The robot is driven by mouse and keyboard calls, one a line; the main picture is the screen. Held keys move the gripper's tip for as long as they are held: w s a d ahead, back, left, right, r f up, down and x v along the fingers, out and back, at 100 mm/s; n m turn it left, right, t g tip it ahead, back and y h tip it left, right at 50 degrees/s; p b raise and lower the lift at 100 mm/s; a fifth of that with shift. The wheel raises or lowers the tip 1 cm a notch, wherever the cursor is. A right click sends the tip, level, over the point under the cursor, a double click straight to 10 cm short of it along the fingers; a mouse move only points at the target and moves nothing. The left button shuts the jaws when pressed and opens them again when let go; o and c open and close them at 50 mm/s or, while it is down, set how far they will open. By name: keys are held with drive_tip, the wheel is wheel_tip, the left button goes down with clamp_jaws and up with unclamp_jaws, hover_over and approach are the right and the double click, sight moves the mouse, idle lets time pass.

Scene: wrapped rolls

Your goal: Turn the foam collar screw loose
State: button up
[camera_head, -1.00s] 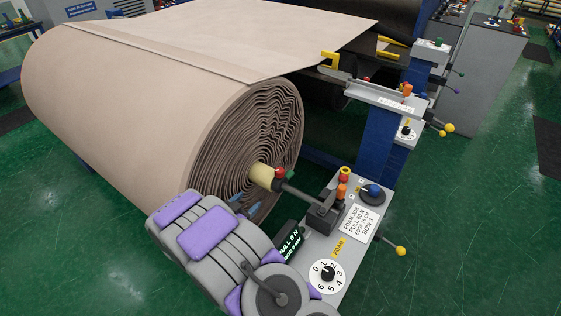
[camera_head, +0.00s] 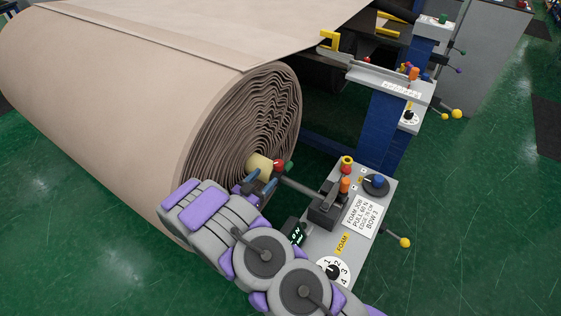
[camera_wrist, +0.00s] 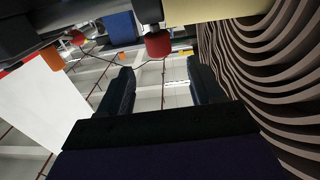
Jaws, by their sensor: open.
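The foam roll (camera_head: 240,120) is beige and wound on a pale yellow core (camera_head: 259,163) that sits on a dark shaft (camera_head: 305,190). A red knob (camera_head: 279,165), which looks like the foam collar screw, sits on the shaft at the core's end. In the wrist view the red knob (camera_wrist: 158,43) hangs from a dark collar (camera_wrist: 148,10) beside the core (camera_wrist: 215,10). My gripper (camera_head: 261,182) is open and empty just below the core and knob. In the wrist view its two fingers (camera_wrist: 160,88) point up toward the knob, apart from it.
The grey stand (camera_head: 318,240) carries an orange knob (camera_head: 346,185), a blue knob (camera_head: 376,182), a numbered dial (camera_head: 333,271) and a foam job label (camera_head: 363,215). A yellow ball handle (camera_head: 405,243) sticks out right. The roll's layered end is close to my gripper's right in the wrist view.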

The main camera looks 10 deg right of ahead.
sight(280, 160)
drive_tip(key=b+x, duration=0.1)
drive_tip(key=x, duration=0.9)
drive_tip(key=shift+w+d, duration=0.25)
drive_tip(key=c, duration=1)
drive_tip(key=shift+o, duration=0.2)
drive_tip(key=shift+r+n+t+y, duration=0.1)
drive_tip(key=shift+n+t+y, duration=0.6)
drive_tip(key=shift+t+y, duration=0.1)
drive_tip(key=shift+w+a, duration=0.1)
drive_tip(key=o, duration=1)
drive_tip(key=shift+c, duration=0.2)
